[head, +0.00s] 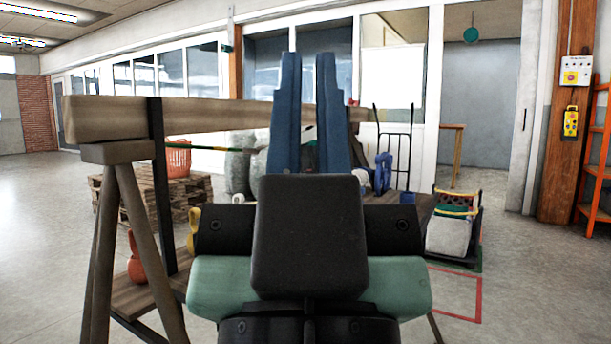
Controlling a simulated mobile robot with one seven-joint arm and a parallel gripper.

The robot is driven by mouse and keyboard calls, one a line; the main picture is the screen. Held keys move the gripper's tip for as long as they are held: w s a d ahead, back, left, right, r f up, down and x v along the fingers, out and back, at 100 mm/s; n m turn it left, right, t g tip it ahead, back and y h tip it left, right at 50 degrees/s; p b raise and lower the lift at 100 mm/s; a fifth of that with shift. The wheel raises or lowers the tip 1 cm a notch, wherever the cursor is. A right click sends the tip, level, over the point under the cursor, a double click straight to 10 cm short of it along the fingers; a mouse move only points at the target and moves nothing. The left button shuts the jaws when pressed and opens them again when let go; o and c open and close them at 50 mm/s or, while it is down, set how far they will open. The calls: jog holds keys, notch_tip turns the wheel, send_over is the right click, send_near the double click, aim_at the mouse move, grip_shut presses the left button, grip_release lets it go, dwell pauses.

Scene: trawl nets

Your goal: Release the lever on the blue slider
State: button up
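My gripper (308,62) is in the middle of the head view, seen from behind, with two long blue fingers reaching forward. A narrow gap shows between the fingers and I see nothing held in it. A small blue object (383,172) stands beyond and to the right of the fingers, by a hand truck. I cannot tell whether it is the blue slider, and no lever can be made out. My gripper is well short of it and to its left. My gripper body and arm hide the area straight ahead and below.
A long wooden beam (215,115) on a trestle (118,150) crosses at left and runs behind my fingers. Pallets (190,188) with an orange basket (179,158) lie behind it. A hand truck (397,145) and a low black crate (458,258) stand right. Floor is open at far right.

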notch_tip(320, 180, up, 61)
jog(key=p, duration=5.9)
jog(key=shift+d+f+p, duration=0.1)
jog(key=shift+f+p, duration=0.1)
jog(key=shift+p, duration=0.15)
grip_shut()
jog(key=shift+f, duration=0.1)
jog(key=shift+f, duration=0.1)
jog(key=shift+w+d, duration=0.1)
